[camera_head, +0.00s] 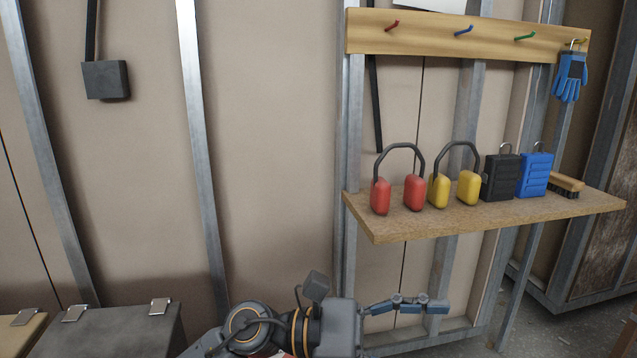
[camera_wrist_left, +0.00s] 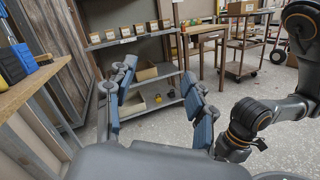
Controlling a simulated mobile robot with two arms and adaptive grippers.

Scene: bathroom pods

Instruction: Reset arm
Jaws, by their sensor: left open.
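My left arm comes in along the bottom of the head view, with its left gripper (camera_head: 440,305) pointing right, below and in front of the wooden shelf (camera_head: 400,228). In the left wrist view the gripper's two fingers (camera_wrist_left: 160,75) stand apart with nothing between them, so it is open and empty. No right gripper shows in either view.
On the shelf stand red earmuffs (camera_head: 381,196), yellow earmuffs (camera_head: 468,188), a black case (camera_head: 500,178), a blue case (camera_head: 535,175) and a brush (camera_head: 566,184). Blue gloves (camera_head: 570,77) hang from the hook rail (camera_head: 430,38). A grey box (camera_head: 120,330) stands lower left.

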